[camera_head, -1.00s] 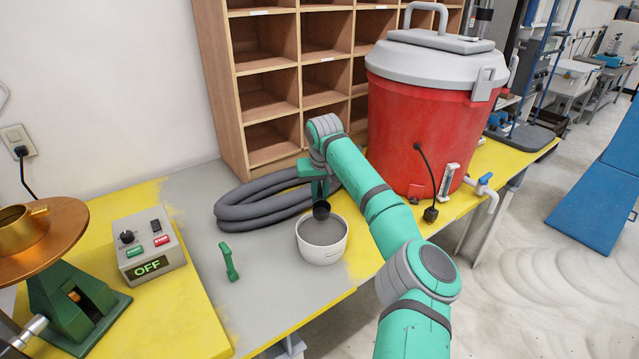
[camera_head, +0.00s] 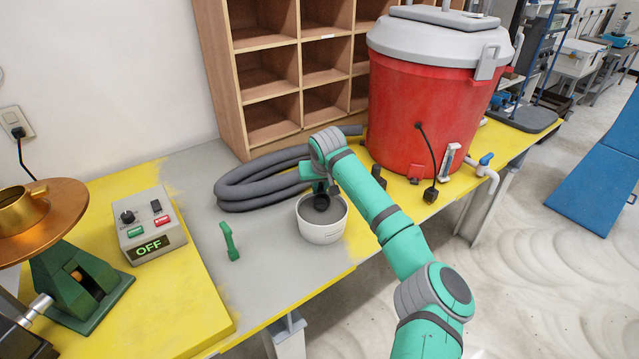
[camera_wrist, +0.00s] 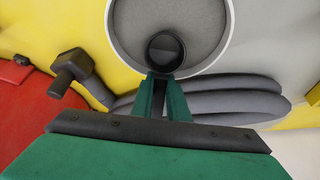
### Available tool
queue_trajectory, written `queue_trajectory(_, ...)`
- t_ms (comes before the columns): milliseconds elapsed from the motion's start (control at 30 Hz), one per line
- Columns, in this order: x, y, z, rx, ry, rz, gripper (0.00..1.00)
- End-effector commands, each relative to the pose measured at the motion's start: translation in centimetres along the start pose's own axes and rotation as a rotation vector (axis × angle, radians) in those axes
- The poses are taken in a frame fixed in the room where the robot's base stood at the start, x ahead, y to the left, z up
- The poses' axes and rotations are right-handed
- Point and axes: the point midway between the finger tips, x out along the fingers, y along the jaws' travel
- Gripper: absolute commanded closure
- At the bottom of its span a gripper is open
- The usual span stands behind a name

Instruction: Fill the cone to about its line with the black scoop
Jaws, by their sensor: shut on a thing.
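The brass cone (camera_head: 18,228) sits on a round copper-coloured plate (camera_head: 65,212) on a green stand at the far left; its inside and line cannot be made out. A white bowl (camera_head: 322,233) of grey material stands on the grey part of the table. My gripper (camera_head: 321,187) is above the bowl, shut on the black scoop (camera_head: 321,203). The scoop is down inside the bowl, at the grey material. In the wrist view the scoop (camera_wrist: 165,50) is round and dark beyond the green fingers (camera_wrist: 165,95), within the bowl's rim (camera_wrist: 229,25). Its contents cannot be told.
A control box (camera_head: 150,226) reading OFF and a small green tool (camera_head: 229,241) stand between the cone and bowl. A coiled grey hose (camera_head: 245,190) lies behind the bowl. A red cooler (camera_head: 425,105) stands to the right, wooden shelves (camera_head: 237,100) behind.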

Motion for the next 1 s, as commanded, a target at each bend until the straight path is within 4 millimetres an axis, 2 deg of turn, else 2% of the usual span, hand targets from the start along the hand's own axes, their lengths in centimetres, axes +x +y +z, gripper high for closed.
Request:
queue_trajectory(500, 2.1, -0.1, 2.2, 0.001, 0.015, -0.002, 1.00)
queue_trajectory(1000, 0.7, 0.0, 4.6, 0.001, 0.015, -0.002, 1.00)
